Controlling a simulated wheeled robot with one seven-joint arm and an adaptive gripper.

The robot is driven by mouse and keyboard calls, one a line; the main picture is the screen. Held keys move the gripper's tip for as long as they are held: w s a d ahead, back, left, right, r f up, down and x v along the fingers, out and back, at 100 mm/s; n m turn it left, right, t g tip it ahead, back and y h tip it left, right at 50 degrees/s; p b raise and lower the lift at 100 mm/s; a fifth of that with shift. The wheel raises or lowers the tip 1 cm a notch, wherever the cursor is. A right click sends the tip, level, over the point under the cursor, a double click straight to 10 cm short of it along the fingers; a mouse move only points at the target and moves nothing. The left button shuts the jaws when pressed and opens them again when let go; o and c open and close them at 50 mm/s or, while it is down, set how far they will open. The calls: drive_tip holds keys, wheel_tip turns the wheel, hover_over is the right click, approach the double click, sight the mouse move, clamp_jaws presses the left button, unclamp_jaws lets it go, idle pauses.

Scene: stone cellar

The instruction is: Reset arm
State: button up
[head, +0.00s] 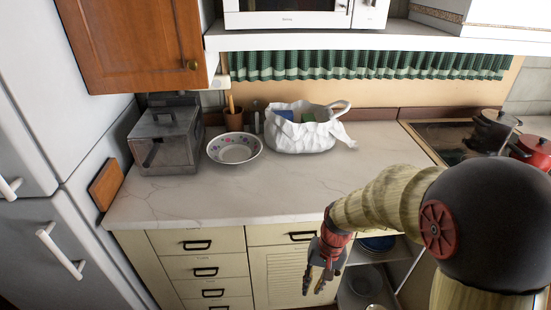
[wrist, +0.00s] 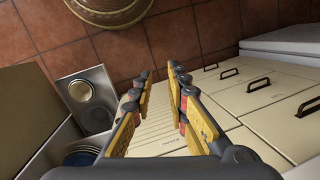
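My gripper (head: 321,277) hangs from my wooden-looking arm in front of the counter's front edge in the head view, with its fingers pointing down. In the wrist view my gripper (wrist: 159,74) shows two yellow-padded fingers spread apart, with nothing between them. Cream cabinet fronts (wrist: 225,88) and the tiled floor (wrist: 190,35) show past the fingers. In the head view the gripper is before the cream cupboard, beside the open shelf.
A marble counter (head: 230,198) holds a metal box (head: 165,140), a floral bowl (head: 234,148) and a white bag (head: 300,135). A stove (head: 450,145) with pots is at right, a fridge (head: 40,100) at left. A basket (wrist: 110,10) stands on the floor.

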drive_tip(key=s+d+r+t, duration=0.2)
drive_tip(key=s+r, duration=0.2)
drive_tip(key=r, duration=0.5)
drive_tip(key=s+d+r+n+t+h+p, duration=0.1)
drive_tip(key=s+d+r+t, duration=0.1)
drive_tip(key=r, duration=0.7)
drive_tip(key=s+d+r+t+h+p, duration=0.1)
drive_tip(key=s+d+r+t, duration=0.2)
drive_tip(key=s+r, duration=0.4)
wheel_tip(320, 180, up, 2)
drive_tip(key=shift+d+n, duration=0.4)
drive_tip(key=shift+d, duration=0.25)
drive_tip(key=shift+c, duration=0.4)
